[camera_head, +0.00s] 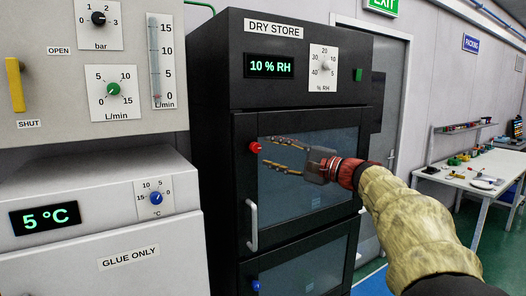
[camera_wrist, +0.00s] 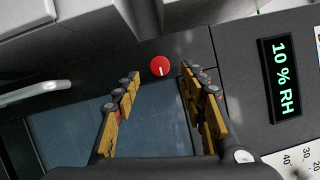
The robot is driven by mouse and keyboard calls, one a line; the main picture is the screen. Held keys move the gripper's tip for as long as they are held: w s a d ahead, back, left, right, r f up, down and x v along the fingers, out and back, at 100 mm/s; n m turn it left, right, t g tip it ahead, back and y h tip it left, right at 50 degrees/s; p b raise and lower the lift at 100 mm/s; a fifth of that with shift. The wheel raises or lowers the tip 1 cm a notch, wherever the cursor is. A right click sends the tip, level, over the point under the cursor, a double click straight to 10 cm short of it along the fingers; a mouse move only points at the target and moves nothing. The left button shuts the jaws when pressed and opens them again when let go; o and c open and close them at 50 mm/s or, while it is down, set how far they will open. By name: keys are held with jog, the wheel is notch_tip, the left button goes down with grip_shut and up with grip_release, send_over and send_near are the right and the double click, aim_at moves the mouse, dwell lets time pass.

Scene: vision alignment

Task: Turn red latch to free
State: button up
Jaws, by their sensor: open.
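The red latch (camera_head: 255,148) is a small round knob at the upper left of the dry store's upper glass door (camera_head: 340,190). In the wrist view the red latch (camera_wrist: 160,66) shows a short white mark pointing down in the picture, towards the door's glass. My gripper (camera_head: 266,151) is in front of the door, with its yellow-and-black fingers reaching towards the latch. In the wrist view my gripper (camera_wrist: 158,78) is open, with the latch between and just beyond the fingertips. I see no contact with the latch.
The door's vertical handle (camera_head: 252,226) stands out below the latch. A blue latch (camera_head: 256,285) is on the lower door. The humidity display (camera_head: 269,66) and dial (camera_head: 324,68) are above. A white GLUE ONLY cabinet (camera_head: 100,240) stands close at the left.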

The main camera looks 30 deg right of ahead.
jog(key=v, duration=0.7)
dwell(0.4)
